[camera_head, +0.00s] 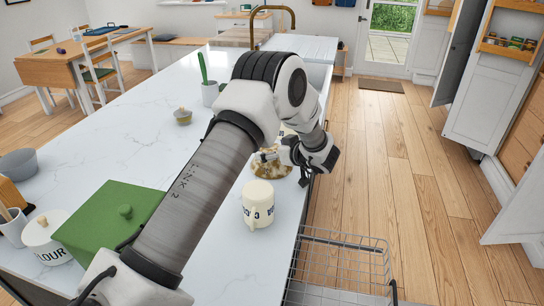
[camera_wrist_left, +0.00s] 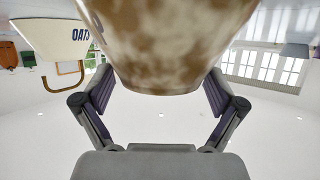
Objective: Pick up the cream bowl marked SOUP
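No marking that reads SOUP can be made out. My left gripper (camera_head: 284,157) reaches over the counter beside a brown-and-cream mottled bowl (camera_head: 270,168). In the left wrist view this bowl (camera_wrist_left: 165,45) fills the space between the spread fingers; I cannot tell if they touch it. A cream vessel (camera_head: 257,205) with dark, partly readable marks stands nearer on the counter. A cream container marked OATS (camera_wrist_left: 55,40) shows at the upper left of the left wrist view. My left arm hides part of the counter. My right gripper is not in view.
A green box (camera_head: 105,225), a white FLOUR pot (camera_head: 48,240) and a grey bowl (camera_head: 20,163) stand at the left. A small pot (camera_head: 183,116) and a grey cup (camera_head: 209,94) are farther back. A wire rack (camera_head: 340,262) lies at the counter's right edge.

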